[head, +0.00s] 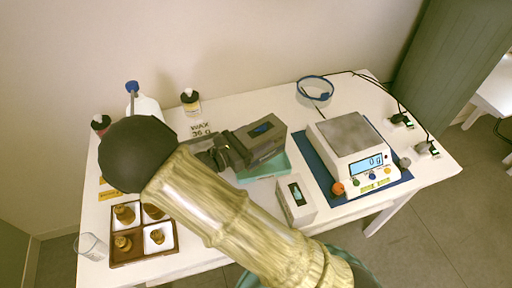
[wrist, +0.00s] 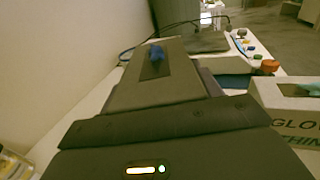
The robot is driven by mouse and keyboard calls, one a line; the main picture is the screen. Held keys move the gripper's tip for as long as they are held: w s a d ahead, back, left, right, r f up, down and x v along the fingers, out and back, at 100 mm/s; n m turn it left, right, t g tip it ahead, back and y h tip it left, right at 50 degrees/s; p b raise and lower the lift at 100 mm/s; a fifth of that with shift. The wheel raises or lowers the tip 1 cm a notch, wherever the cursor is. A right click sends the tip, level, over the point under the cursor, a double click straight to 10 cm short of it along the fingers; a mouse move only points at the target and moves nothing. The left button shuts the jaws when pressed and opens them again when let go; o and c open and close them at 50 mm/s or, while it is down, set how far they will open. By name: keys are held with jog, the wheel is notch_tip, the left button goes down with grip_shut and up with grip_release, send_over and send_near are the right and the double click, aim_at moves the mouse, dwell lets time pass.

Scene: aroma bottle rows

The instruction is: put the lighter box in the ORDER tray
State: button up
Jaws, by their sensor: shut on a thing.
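My gripper (head: 228,148) is shut on a dark grey box (head: 262,139) with a dark panel and a blue mark on top. In the wrist view the grey box (wrist: 150,80) sticks out ahead of my gripper (wrist: 165,120). The box is over a teal tray (head: 284,166), mostly hidden under it; I cannot tell whether they touch. A second box, white with a dark and teal picture (head: 296,202), stands in front of the tray; in the wrist view this white box (wrist: 290,108) has partly cut-off lettering. No ORDER label is readable.
A scale (head: 350,145) reading 0 g, its pan empty, stands on a blue mat (head: 322,169). A WAX 36 g card (head: 200,129), bottles (head: 190,101), a blue ring (head: 315,88), a compartmented wooden tray (head: 143,261) and a glass (head: 90,246) are around. My arm hides the front middle.

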jog(key=shift+f, duration=1.8)
jog(key=shift+f+b, duration=0.1)
jog(key=shift+b, duration=0.2)
jog(key=o, duration=1.2)
jog(key=shift+f, duration=0.1)
jog(key=shift+r, duration=0.2)
jog(key=v, duration=0.7)
jog(key=shift+s+a, duration=0.1)
jog(key=shift+a, duration=0.1)
jog(key=shift+s, duration=0.1)
